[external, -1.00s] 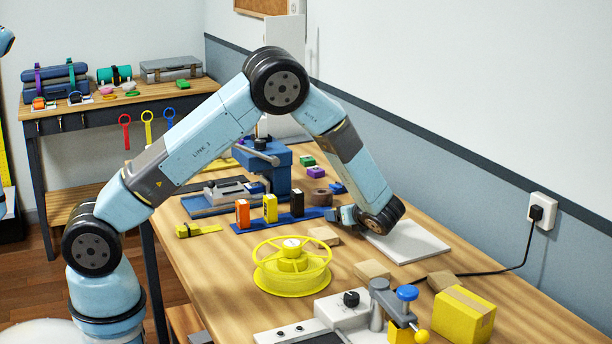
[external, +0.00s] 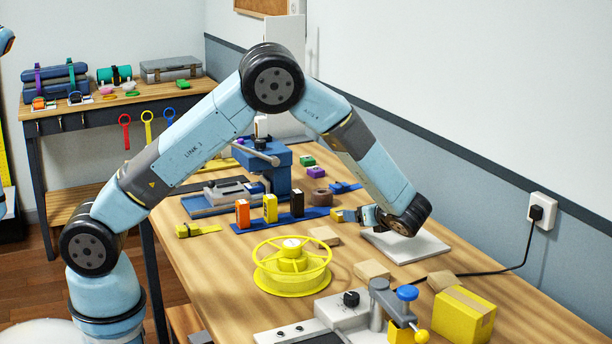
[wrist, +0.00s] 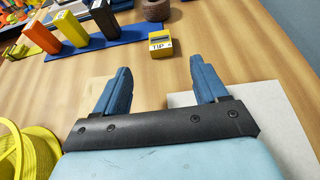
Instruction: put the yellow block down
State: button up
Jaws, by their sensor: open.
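In the external view my gripper (external: 360,215) is low over the table beside the white board (external: 405,246).
A blue strip (external: 312,212) holds upright orange, yellow and black blocks left of the small block. A yellow spool (external: 291,268) and wooden blocks stand nearer. A brown roll (wrist: 156,10) lies beyond the block. Bare table lies right of the block in the wrist view.

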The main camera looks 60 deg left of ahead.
jog(key=shift+d+r, duration=0.3)
jog(key=shift+d, duration=0.15)
jog(key=s+a+r+n+h, duration=0.2)
jog(key=s+r+n+h, duration=0.25)
jog(key=s+r, duration=0.45)
jog(key=s+a+r+n+h, duration=0.25)
jog(key=s+r+n, duration=0.25)
jog(key=s+r, duration=0.5)
jog(key=s+d+r+n+t+h, duration=0.2)
jog(key=s+r+n+h, duration=0.1)
jog(key=s, duration=0.9)
jog(key=s+d+r+n+t+h, duration=0.2)
jog(key=s+n, duration=0.3)
jog(key=s, duration=0.7)
jog(key=shift+d+r+t+h, duration=0.15)
jog(key=shift+r+t+h, duration=0.4)
jog(key=shift+t+h, duration=0.2)
